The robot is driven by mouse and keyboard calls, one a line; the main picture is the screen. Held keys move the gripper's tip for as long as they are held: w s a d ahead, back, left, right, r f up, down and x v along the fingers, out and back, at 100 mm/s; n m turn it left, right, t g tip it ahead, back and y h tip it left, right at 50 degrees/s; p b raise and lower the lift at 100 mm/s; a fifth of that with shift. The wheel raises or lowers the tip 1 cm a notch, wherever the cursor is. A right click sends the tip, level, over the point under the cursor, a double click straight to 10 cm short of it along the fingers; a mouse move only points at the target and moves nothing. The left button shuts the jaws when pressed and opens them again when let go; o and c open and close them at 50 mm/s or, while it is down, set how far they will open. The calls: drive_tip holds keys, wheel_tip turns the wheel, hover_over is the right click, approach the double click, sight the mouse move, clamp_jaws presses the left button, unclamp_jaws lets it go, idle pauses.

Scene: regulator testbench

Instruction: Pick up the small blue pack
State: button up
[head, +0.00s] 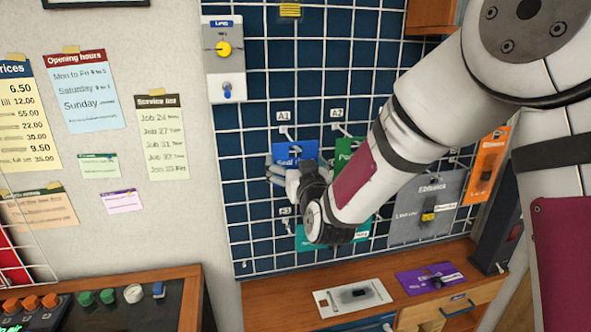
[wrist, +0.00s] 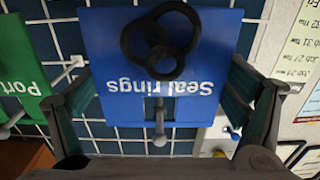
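The small blue pack (head: 295,152), labelled "Seal rings" with black rings on it, hangs on the wall grid under tag A1. In the wrist view the blue pack (wrist: 115,60) shows upside down, with a hook peg at its slot. My gripper (head: 284,172) is at the blue pack in the head view, covering its lower part. In the wrist view my gripper (wrist: 160,88) is open, one finger by each side edge of the pack. Whether either finger touches the pack is hard to tell.
A green pack (wrist: 15,65) hangs close beside the blue one, under tag A2. A grey pack (head: 427,205) and an orange pack (head: 486,165) hang farther right. A wooden counter (head: 290,290) below holds a white pack (head: 350,298) and a purple pack (head: 430,278).

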drive_tip(key=shift+r, duration=0.1)
drive_tip(key=shift+r, duration=0.65)
drive_tip(key=p+v, duration=0.5)
drive_tip(key=v, duration=1.3)
drive_tip(key=shift+r, duration=0.1)
